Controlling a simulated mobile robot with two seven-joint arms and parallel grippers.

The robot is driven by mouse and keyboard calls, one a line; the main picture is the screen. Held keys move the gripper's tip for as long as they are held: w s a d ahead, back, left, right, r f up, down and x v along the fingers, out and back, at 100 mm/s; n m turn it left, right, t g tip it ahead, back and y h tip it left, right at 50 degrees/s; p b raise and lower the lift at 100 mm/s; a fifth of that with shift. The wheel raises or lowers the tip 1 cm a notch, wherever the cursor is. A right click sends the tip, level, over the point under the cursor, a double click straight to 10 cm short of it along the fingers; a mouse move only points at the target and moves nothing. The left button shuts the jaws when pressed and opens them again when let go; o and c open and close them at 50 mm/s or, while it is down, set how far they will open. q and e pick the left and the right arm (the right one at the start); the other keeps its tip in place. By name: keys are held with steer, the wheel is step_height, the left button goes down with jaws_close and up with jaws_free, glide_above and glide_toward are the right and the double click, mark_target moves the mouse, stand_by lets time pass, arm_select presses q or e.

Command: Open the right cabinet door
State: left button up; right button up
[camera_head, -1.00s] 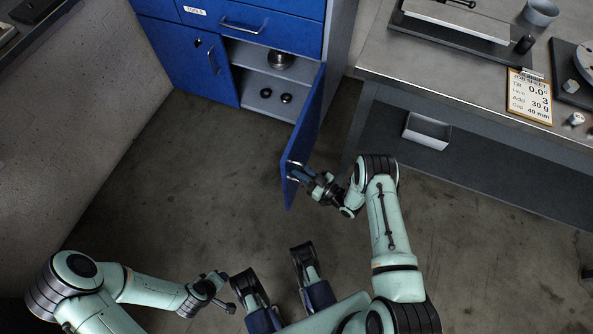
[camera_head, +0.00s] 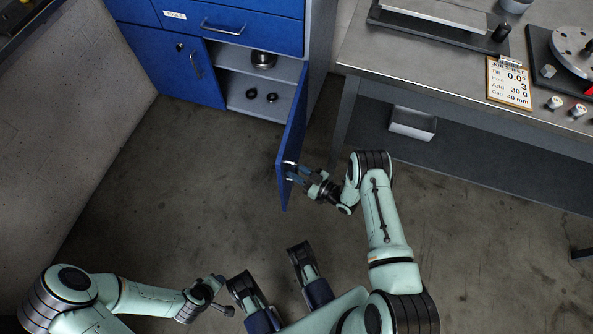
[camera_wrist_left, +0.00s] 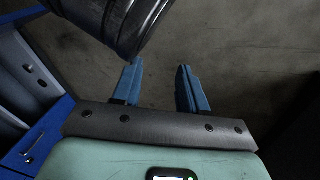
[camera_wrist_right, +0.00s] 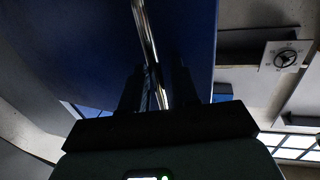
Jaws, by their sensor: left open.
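The right cabinet door (camera_head: 292,140) is blue and stands wide open, swung out from the cabinet (camera_head: 190,70). Its metal handle (camera_wrist_right: 147,40) shows near the door's free edge. My right gripper (camera_head: 293,174) is at that handle; in the right wrist view, its dark fingers (camera_wrist_right: 156,88) sit on both sides of the bar, shut on it. The fingers partly hide the handle. My left gripper (camera_head: 224,295) is open and empty, low over the floor, away from the cabinet; its blue fingers (camera_wrist_left: 160,88) stand apart in the left wrist view.
The open compartment (camera_head: 250,95) holds a metal part (camera_head: 263,60) and two small dark pieces (camera_head: 262,96). The left door (camera_head: 175,65) and drawer (camera_head: 252,27) are shut. The floor before the cabinet is clear.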

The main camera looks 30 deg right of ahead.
arm_select(q)
steer(key=shift+s+d+r+p, duration=0.1)
steer(key=shift+d+r+p, duration=0.3)
steer(key=shift+r+p, duration=0.3)
steer(key=shift+s+d+r+p, duration=0.1)
steer(key=shift+d+r+p, duration=0.3)
steer(key=shift+r, duration=0.5)
arm_select(e)
steer(key=v, duration=1.3)
steer(key=shift+s, duration=0.15)
steer(key=shift+d+r, duration=0.1)
